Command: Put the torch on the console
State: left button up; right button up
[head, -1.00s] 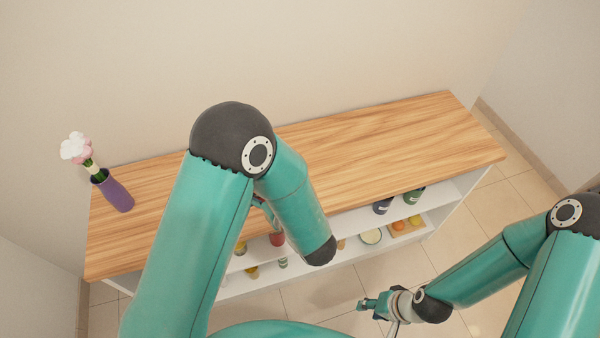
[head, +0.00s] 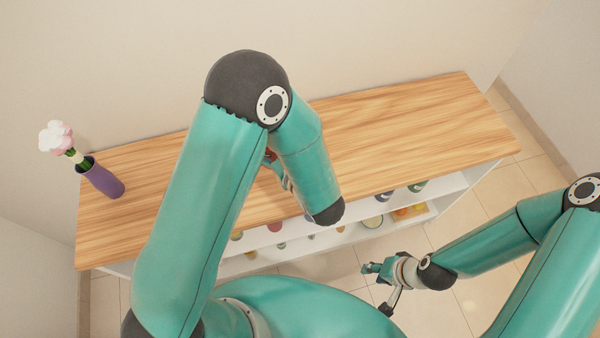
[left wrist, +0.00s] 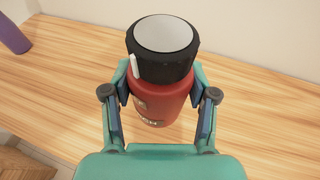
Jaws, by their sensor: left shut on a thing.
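The torch (left wrist: 160,98) is a red cylinder with a wide black head and a grey top face. It stands upright between the fingers of my left gripper (left wrist: 160,78), which is shut on it. In the head view only a small red bit of it (head: 270,155) shows beside my left forearm. The console (head: 400,120) has a wooden top and white sides, and the torch is over that top. I cannot tell whether its base touches the wood. My right gripper (head: 374,268) is empty, low in front of the console; its jaw opening is unclear.
A purple vase (head: 103,178) with pale flowers stands at the console's left end. The open shelf (head: 345,233) below holds several jars, cans and a fruit tray (head: 408,212). The right part of the top is bare. A wall runs behind.

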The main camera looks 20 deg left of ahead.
pick_arm(q)
jog(key=shift+w+f+b, duration=0.1)
jog(key=shift+w+b, duration=0.1)
jog(key=shift+b, duration=0.2)
jog(key=w+d+r+m+t+b, duration=0.1)
jog(key=w+d+r+b, duration=0.3)
jog(key=b, duration=0.8)
notch_tip(320, 180, up, 7)
jog(key=s+d+m+t+h+b, duration=0.1)
jog(key=m+t+h+b, duration=0.15)
jog(key=b, duration=0.85)
jog(key=shift+g+h, duration=0.25)
jog(key=shift+h, duration=0.1)
notch_tip(320, 180, down, 19)
jog(key=b, duration=0.4)
jog(key=shift+d, duration=0.1)
jog(key=shift+f, duration=0.1)
jog(key=o, duration=1.3)
